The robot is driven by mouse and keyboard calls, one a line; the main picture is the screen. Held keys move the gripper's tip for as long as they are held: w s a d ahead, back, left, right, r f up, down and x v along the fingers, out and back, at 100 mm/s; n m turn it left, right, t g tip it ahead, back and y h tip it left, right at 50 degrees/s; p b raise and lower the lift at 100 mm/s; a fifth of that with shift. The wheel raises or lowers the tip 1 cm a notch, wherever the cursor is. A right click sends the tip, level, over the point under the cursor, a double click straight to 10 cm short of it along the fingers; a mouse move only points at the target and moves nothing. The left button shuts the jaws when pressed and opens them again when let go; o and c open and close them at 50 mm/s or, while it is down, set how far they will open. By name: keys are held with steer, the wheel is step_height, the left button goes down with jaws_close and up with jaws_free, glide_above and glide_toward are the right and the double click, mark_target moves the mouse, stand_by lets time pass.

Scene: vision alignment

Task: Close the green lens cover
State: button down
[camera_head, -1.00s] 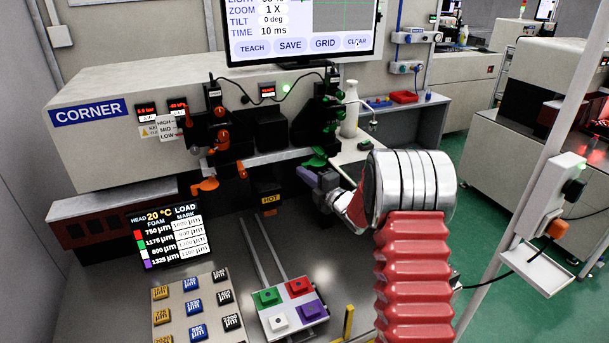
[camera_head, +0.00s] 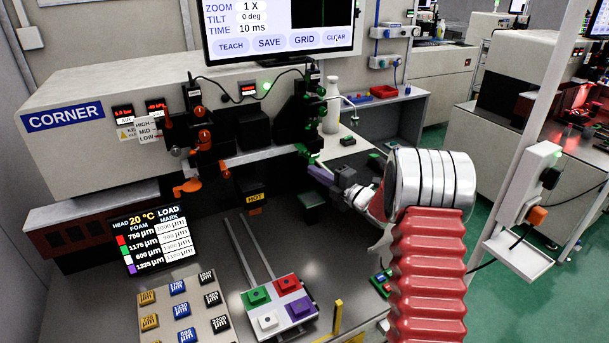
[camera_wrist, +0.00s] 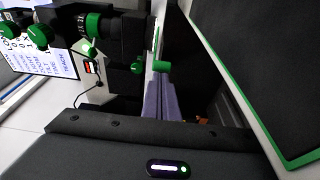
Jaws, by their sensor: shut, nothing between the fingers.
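The green lens cover (camera_head: 302,150) is at the foot of the right black camera unit (camera_head: 306,118). In the head view it shows as a small, narrow green shape beside the unit. In the wrist view a green piece (camera_wrist: 161,66) lies at the tips of my fingers, seemingly the cover. My gripper (camera_head: 314,170) is shut and empty, its purple-grey fingers pointing left toward the unit. They also show in the wrist view (camera_wrist: 160,82). The fingertips are close to the cover; I cannot tell whether they touch it. The lens face is hidden.
The left camera unit has an orange cover (camera_head: 188,187) hanging out. A HOT block (camera_head: 255,201) and a dark green-topped block (camera_head: 313,199) stand below. A white bottle (camera_head: 332,106) stands behind the right unit.

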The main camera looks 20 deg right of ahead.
steer(key=shift+w+a+r, duration=0.3)
steer(key=shift+a+r, duration=0.1)
steer(key=shift+a, duration=0.15)
steer(key=shift+s, duration=0.1)
steer(key=v, duration=1.4)
steer(key=shift+d+f, duration=0.4)
steer(key=shift+d, duration=0.05)
steer(key=c, duration=2.5)
jaws_free()
steer(key=shift+c, duration=0.2)
